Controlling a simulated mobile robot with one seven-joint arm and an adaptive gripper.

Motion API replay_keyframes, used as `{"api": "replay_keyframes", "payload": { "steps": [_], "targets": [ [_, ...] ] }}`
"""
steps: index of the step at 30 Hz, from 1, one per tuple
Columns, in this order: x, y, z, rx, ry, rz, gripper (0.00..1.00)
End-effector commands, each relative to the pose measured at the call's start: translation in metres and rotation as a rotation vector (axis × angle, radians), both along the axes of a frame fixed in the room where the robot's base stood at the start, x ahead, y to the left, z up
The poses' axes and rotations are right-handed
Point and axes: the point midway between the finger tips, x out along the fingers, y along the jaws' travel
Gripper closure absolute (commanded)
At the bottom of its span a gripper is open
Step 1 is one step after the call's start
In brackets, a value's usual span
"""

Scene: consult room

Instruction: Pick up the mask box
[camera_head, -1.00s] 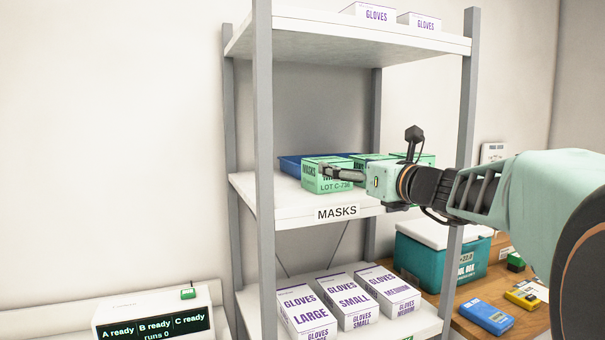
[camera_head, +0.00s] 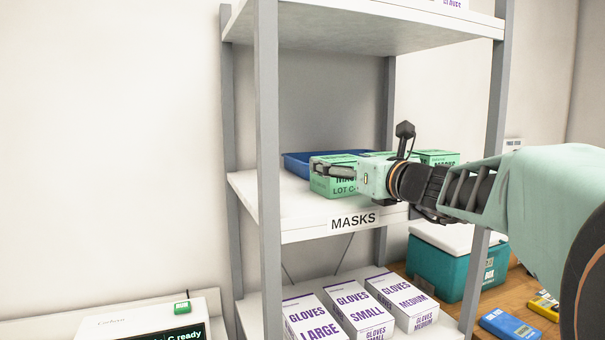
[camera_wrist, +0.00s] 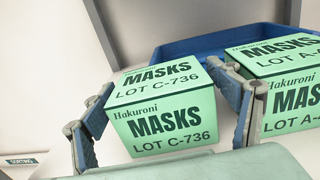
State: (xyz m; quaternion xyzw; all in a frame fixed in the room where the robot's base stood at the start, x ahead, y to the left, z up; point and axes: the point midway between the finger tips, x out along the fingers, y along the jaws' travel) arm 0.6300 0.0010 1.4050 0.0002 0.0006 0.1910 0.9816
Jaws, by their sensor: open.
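A green mask box (camera_head: 326,182) marked LOT C-736 sits on the middle shelf at its front left. In the wrist view the same box (camera_wrist: 163,115) shows its top and front face. My gripper (camera_head: 332,170) is open, with one finger on each side of the box; in the wrist view the gripper (camera_wrist: 165,120) straddles it. I cannot tell whether the fingers touch it. Another mask box (camera_wrist: 290,90), marked LOT A-4 with the rest cut off, stands just right of my right finger. One more green box (camera_head: 437,157) stands farther right.
A blue tray (camera_head: 300,165) lies behind the boxes on the shelf, which is labelled MASKS (camera_head: 353,221). Grey posts (camera_head: 267,120) frame the rack. Glove boxes (camera_head: 358,309) fill the shelf below. A teal cool box (camera_head: 440,268) stands on the wooden table at right.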

Motion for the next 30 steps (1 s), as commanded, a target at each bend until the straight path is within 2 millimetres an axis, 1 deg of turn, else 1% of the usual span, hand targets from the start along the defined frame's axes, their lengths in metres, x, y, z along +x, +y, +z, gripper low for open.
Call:
{"api": "replay_keyframes", "payload": {
  "steps": [10, 20, 21, 26, 30],
  "targets": [
    [-0.001, 0.0015, 0.0004, 0.0, 0.0, -0.001, 0.2],
    [-0.001, 0.0016, 0.0001, 0.0, 0.0, 0.0, 0.56],
    [-0.0011, 0.0018, 0.001, 0.0, -0.001, 0.0, 0.58],
    [-0.0011, 0.0018, 0.0009, 0.0, -0.001, 0.0, 0.58],
    [-0.001, 0.0021, 0.0045, 0.0, -0.002, 0.0, 0.58]
  ]
}}
